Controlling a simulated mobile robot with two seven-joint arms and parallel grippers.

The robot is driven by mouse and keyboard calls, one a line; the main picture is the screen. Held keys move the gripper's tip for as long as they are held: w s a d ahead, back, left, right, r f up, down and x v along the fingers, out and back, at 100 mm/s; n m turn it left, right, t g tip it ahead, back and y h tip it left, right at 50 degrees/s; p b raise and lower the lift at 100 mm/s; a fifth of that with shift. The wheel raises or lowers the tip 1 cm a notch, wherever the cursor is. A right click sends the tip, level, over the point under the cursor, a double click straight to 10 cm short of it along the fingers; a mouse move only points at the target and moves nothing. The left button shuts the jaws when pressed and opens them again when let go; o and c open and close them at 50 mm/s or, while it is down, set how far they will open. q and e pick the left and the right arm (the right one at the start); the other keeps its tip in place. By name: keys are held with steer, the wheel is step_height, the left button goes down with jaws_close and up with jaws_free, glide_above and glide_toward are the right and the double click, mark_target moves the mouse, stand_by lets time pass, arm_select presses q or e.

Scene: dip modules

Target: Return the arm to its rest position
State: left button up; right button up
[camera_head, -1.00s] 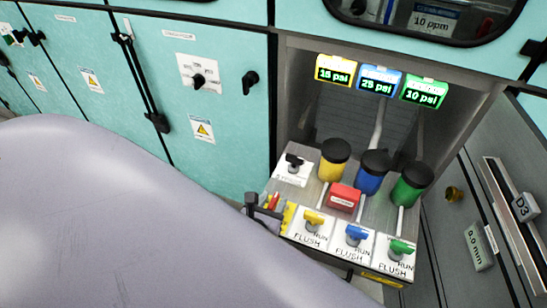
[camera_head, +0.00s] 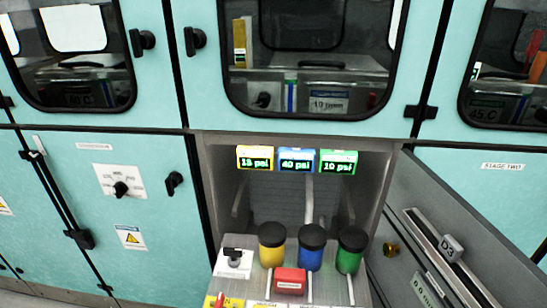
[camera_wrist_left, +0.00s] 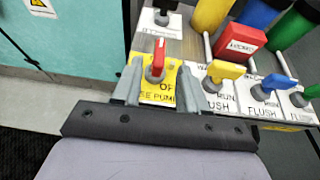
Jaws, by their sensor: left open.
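My left gripper (camera_wrist_left: 158,88) shows in the left wrist view, its two grey fingers apart with nothing held. Beyond and between them is a red-handled valve (camera_wrist_left: 158,57) on a yellow plate (camera_wrist_left: 160,91) with partly hidden lettering; I cannot tell how far the fingers are from it. The left arm does not show in the head view. My right gripper is in neither view.
A pulled-out module carries yellow (camera_head: 271,250), blue (camera_head: 311,255) and green (camera_head: 350,258) black-capped bottles and a red block (camera_head: 289,281). Lit displays (camera_head: 297,159) hang above. An opened grey door (camera_head: 440,225) stands right; teal cabinets (camera_head: 105,165) line the back.

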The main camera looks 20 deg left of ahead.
arm_select(q)
steer(key=s+d+f+n+g+h, duration=0.1)
steer(key=s+d+n+h, duration=0.1)
steer(key=n, duration=1.3)
steer(key=s+d+f+n+g+h, duration=0.1)
steer(key=s+d+f+n+h, duration=0.1)
steer(key=n, duration=1.4)
steer(key=shift+s+f+h, duration=0.15)
steer(key=shift+s+h, duration=0.5)
steer(key=shift+h, duration=0.05)
